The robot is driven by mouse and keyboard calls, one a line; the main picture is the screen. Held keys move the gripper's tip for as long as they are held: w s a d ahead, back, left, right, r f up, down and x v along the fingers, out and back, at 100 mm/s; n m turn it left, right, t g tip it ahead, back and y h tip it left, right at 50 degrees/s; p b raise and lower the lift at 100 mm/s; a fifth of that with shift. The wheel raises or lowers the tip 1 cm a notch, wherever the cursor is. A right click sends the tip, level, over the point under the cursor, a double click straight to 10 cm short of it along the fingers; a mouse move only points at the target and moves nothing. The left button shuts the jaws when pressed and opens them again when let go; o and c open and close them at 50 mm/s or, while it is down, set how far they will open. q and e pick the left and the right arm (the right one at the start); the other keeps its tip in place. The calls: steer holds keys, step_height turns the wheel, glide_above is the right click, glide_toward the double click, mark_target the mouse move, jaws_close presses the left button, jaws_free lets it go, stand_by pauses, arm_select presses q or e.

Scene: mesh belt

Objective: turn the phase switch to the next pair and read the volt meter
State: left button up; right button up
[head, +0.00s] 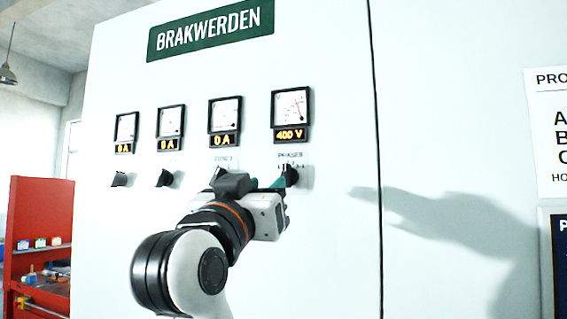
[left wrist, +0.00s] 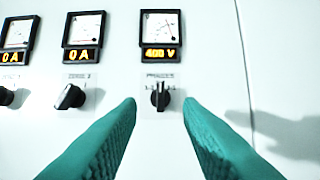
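The phase switch (left wrist: 160,96) is a black knob under the label "PHASES" on the white cabinet. It stands about upright in the left wrist view, and it also shows in the head view (head: 291,175). The volt meter (left wrist: 161,35) is above it and its display reads 400 V; in the head view the meter (head: 291,109) shows its needle. My left gripper (left wrist: 158,103) has teal fingers, open, one on each side of the switch with gaps between. In the head view my left gripper (head: 270,183) partly hides the area left of the switch. My right gripper is not in view.
Several meters reading 0 A stand to the left, such as this one (head: 225,117), with black knobs (head: 165,178) below. A green BRAKWERDEN sign (head: 211,27) is above. A red shelf (head: 40,235) stands at far left. Cabinet surface right of the switch is bare.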

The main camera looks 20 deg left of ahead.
mark_target(285, 169)
arm_select(q)
steer(key=p+x, duration=0.5)
steer(key=x, duration=0.4)
steer(key=shift+w+r, duration=0.1)
steer(key=shift+w, duration=0.4)
steer(key=shift+s, duration=0.1)
jaws_close()
